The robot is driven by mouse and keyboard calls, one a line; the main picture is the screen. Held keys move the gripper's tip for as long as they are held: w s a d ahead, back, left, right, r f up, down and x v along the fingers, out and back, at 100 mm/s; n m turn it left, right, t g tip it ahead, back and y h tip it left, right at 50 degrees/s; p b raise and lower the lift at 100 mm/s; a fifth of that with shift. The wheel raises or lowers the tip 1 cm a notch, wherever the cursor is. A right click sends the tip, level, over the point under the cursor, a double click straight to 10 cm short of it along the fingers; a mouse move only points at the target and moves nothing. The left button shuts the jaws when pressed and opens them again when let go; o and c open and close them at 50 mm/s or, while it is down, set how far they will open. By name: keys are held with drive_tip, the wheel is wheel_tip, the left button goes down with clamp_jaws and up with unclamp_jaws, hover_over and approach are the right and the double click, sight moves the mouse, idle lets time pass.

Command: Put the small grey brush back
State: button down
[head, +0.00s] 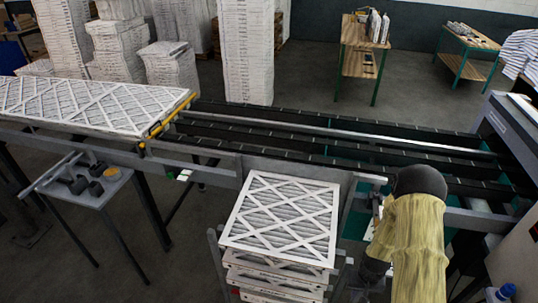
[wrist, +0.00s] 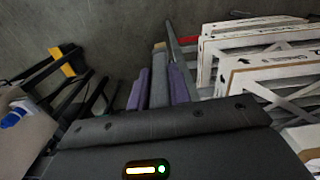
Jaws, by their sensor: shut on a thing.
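In the wrist view my gripper (wrist: 160,78) has two purple-padded fingers closed on a narrow grey thing (wrist: 160,94), which looks like the small grey brush. It lies lengthwise between the pads, and its far end shows a little past the fingertips. The brush's bristles cannot be made out. In the head view my yellow-sleeved arm reaches down at the right, beside the stack of filters, and it hides the gripper and the brush.
White-framed boxed filters (head: 281,218) are stacked at front centre; their edges (wrist: 262,75) show right of my gripper. A conveyor (head: 330,150) runs behind. A small grey side table (head: 100,198) with dark tools stands left. Two wooden benches (head: 357,62) (head: 466,68) stand at the back.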

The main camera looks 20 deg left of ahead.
wheel_tip(320, 180, down, 7)
drive_tip(key=s+a+m, duration=0.1)
drive_tip(key=a, duration=0.1)
wheel_tip(320, 180, down, 11)
drive_tip(key=b, duration=1.1)
drive_tip(key=shift+r, duration=0.1)
